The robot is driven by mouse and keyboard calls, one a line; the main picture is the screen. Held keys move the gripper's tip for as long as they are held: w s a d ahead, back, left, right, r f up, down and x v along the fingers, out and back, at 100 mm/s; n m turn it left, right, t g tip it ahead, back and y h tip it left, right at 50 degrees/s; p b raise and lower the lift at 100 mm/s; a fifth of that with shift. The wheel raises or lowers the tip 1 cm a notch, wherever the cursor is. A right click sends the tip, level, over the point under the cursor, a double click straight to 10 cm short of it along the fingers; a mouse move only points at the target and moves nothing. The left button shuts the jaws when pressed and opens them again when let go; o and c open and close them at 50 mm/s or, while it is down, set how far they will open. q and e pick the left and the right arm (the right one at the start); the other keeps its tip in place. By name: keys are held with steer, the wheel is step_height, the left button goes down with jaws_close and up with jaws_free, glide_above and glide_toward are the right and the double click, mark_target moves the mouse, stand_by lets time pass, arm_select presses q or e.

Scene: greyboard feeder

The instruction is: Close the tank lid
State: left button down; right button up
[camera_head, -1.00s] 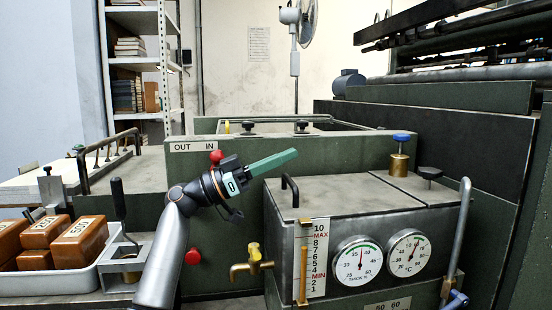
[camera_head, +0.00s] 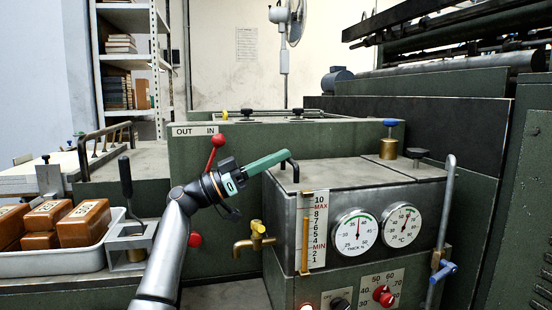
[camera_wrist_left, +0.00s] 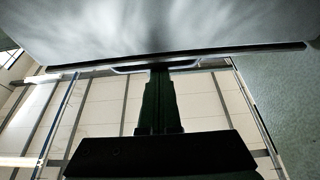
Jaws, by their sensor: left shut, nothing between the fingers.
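The tank (camera_head: 283,225) is a grey metal box at centre right with gauges on its front. Its flat lid (camera_head: 335,172) lies level on top, with no gap that I can make out. A black bar handle (camera_head: 291,163) stands at the lid's left end. My left gripper (camera_head: 287,154), with green fingers, is shut and empty. Its tips overlap the top of the handle in the head view; I cannot tell whether they touch. In the left wrist view the fingers (camera_wrist_left: 160,75) point towards a dark edge below a grey surface. My right gripper is not in view.
A red-knobbed lever (camera_head: 218,141) stands behind my left wrist, by the OUT/IN label. A brass tap (camera_head: 254,240) juts out left of the tank. A tray (camera_head: 60,262) of brown blocks is at left. A bent pipe (camera_head: 445,210) rises at the tank's right.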

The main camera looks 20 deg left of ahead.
arm_select(q)
steer(key=shift+w+d+f, duration=0.1)
steer(key=shift+w+f, duration=0.05)
steer(key=shift+f, duration=0.3)
steer(key=shift+w+d+f, duration=0.1)
steer(key=shift+f, duration=0.35)
steer(key=shift+r, duration=0.5)
step_height(320, 180, up, 3)
steer(key=shift+s+a+r+p, duration=0.1)
steer(key=shift+r+p, duration=0.05)
steer(key=shift+p, duration=0.8)
steer(key=s+d+r+p, duration=0.2)
steer(key=s+r, duration=0.3)
steer(key=s, duration=0.1)
steer(key=s+d+r+p, duration=0.2)
steer(key=s+r, duration=0.3)
steer(key=s, duration=0.2)
steer(key=shift+s+d+r, duration=0.2)
steer(key=shift+d+r, duration=0.05)
steer(key=shift+d, duration=0.15)
